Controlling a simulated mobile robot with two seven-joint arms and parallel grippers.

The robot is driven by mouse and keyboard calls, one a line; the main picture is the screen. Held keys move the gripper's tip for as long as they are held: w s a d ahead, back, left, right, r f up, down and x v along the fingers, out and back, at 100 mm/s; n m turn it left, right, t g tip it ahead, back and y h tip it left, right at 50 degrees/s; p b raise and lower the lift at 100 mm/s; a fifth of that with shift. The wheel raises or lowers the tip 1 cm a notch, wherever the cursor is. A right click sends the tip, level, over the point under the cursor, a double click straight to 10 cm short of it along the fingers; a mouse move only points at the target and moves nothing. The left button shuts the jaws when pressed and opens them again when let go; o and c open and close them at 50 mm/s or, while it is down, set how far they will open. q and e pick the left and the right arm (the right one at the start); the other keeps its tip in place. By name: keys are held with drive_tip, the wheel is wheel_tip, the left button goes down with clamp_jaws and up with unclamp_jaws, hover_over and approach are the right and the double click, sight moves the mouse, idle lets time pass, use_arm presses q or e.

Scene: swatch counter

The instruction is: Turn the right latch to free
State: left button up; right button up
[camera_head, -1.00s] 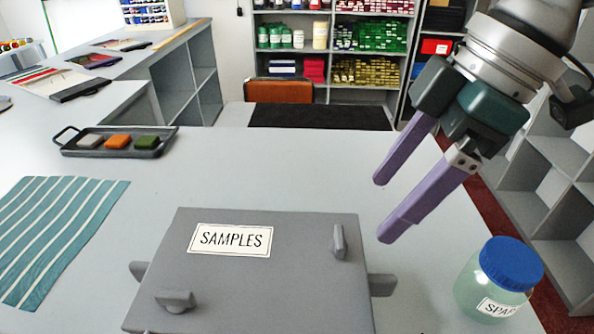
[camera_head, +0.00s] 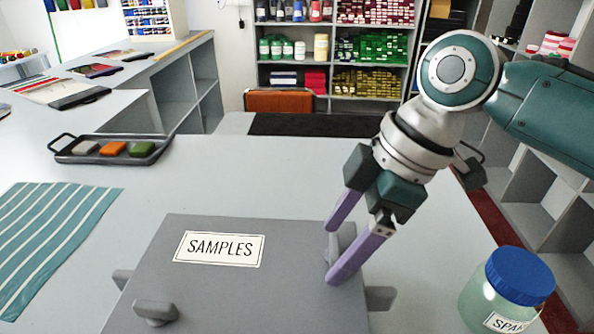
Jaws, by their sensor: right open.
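A grey box (camera_head: 230,290) with a white SAMPLES label (camera_head: 219,249) stands at the front of the counter. Its right latch (camera_head: 346,238) is a small grey knob near the lid's right edge, partly hidden by my right gripper. The left latch (camera_head: 156,312) is a similar knob near the lid's front left, lying roughly crosswise. My right gripper (camera_head: 334,253) is open, its two purple fingers pointing down, one on each side of the right latch. I cannot tell whether the fingers touch it. My left gripper is not in view.
A jar with a blue lid (camera_head: 520,276) stands right of the box. A dark tray (camera_head: 92,160) with three coloured blocks lies at the back left. A striped teal cloth (camera_head: 52,235) lies at the left. The counter behind the box is clear.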

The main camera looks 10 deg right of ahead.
clamp_jaws()
idle(0.7)
drive_tip(key=shift+r, duration=0.1)
